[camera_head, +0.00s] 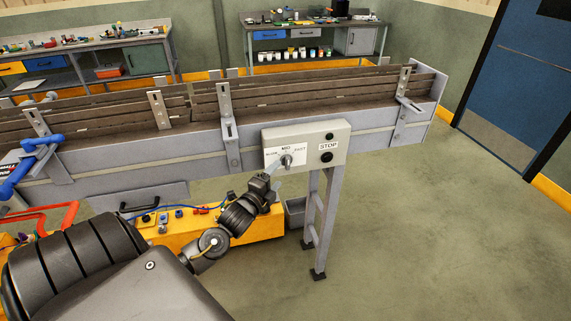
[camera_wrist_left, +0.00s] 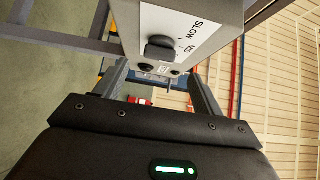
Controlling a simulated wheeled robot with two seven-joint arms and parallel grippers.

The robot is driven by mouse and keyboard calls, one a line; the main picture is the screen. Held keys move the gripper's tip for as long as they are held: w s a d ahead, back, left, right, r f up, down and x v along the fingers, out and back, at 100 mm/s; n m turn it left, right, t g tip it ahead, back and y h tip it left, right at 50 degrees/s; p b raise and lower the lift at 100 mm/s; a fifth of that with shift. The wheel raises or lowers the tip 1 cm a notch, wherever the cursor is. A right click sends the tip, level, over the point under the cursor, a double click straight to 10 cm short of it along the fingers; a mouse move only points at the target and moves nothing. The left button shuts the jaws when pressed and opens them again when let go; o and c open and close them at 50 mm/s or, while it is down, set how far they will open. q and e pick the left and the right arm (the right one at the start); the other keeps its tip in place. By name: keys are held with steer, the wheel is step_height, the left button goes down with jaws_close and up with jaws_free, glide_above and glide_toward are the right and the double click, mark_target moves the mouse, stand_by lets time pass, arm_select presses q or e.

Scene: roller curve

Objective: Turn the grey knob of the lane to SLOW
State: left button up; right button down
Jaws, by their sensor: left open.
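The grey knob (camera_head: 286,160) sits on a pale control box (camera_head: 333,144) fixed to the front of the conveyor. SLOW, MID and FAST are printed around it, and it appears to point up near MID. In the left wrist view the knob (camera_wrist_left: 160,48) looks dark, with the SLOW label (camera_wrist_left: 181,28) beside it. My left gripper (camera_head: 275,182) is just below and left of the knob, apart from it. In the wrist view its two fingers (camera_wrist_left: 157,72) are spread and empty, with the knob ahead of the gap between them. My right gripper is not visible.
The conveyor (camera_head: 210,145) runs across the view above my left arm. A dark button and a STOP label (camera_head: 328,146) are right of the knob. A metal leg (camera_head: 322,220) stands under the box. A yellow unit (camera_head: 185,235) lies low behind my arm. Floor at right is clear.

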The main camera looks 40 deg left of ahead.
mark_target(287, 167)
arm_select(q)
steer(key=w, duration=0.2)
steer(key=w+a+p, duration=0.1)
steer(key=w, duration=0.2)
steer(key=shift+w+r, duration=0.1)
steer(key=shift+w, duration=0.25)
steer(key=shift+w+a+p, duration=0.1)
steer(key=shift+w+p, duration=0.2)
steer(key=shift+w, duration=0.2)
steer(key=c, duration=1)
steer(key=shift+f+b, duration=0.3)
steer(key=shift+b, duration=0.2)
steer(key=shift+o, duration=0.2)
steer(key=n+t+y+b, duration=0.1)
steer(key=n+b, duration=0.1)
steer(key=b, duration=0.1)
steer(key=n+t+y+b, duration=0.1)
steer(key=n+b, duration=0.1)
steer(key=b, duration=0.2)
steer(key=n+t+y+b, duration=0.1)
steer(key=n+t+b, duration=0.1)
steer(key=n+b, duration=0.1)
steer(key=shift+w+f+y+b, duration=0.1)
steer(key=shift+f+y+b, duration=0.2)
steer(key=shift+f+b, duration=0.15)
steer(key=shift+r+n+t+y+b, duration=0.2)
steer(key=shift+n+t+y+b, duration=0.2)
steer(key=shift+n+y+b, duration=0.5)
steer(key=shift+n, duration=0.3)
steer(key=shift+r, duration=0.1)
